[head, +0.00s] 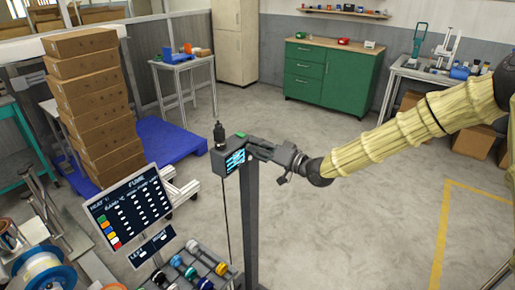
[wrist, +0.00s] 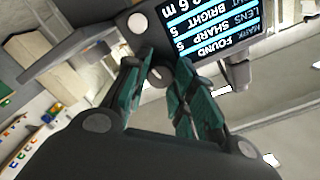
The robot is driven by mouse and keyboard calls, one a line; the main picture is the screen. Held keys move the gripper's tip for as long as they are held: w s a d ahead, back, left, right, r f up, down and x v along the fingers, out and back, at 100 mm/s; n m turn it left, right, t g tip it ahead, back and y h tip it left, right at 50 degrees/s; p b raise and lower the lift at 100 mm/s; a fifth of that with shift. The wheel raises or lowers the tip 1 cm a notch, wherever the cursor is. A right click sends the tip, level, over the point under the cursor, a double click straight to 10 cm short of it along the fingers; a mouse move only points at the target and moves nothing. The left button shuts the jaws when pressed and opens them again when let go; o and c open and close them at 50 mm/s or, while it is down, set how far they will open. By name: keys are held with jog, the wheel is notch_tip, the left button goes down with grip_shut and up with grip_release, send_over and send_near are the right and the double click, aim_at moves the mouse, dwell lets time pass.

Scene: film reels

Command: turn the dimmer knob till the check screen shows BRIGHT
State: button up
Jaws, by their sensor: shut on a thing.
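The check screen (wrist: 205,30) is lit on a dark housing and appears upside down in the wrist view. Its rows read MARK FOUND, LENS SHARP and a partly cut-off row with BRIGHT; a row ending 2.6 m is cut off too. The same screen (head: 235,161) shows small on a post in the head view, its text too small to read. My gripper (wrist: 164,62) is shut on a small knob (wrist: 159,77) at the housing's edge. The fingers hide much of the knob, and no label on it is legible. In the head view my gripper (head: 252,149) reaches the housing from the right.
A pale round button or cap (wrist: 137,22) sits on the housing beside the fingers. A tilted board (head: 130,208) with HEAT and FUME lettering stands at front left, near a rack of coloured knobs or reels (head: 195,272). Stacked boxes (head: 95,100) stand behind. The floor right of the post is clear.

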jog(key=shift+m, duration=0.6)
jog(key=o, duration=1)
jog(key=shift+o, duration=0.2)
jog(key=shift+d, duration=0.15)
jog(key=v, duration=1.1)
jog(key=shift+s+d, duration=0.25)
jog(key=shift+d, duration=0.05)
jog(key=shift+f, duration=0.1)
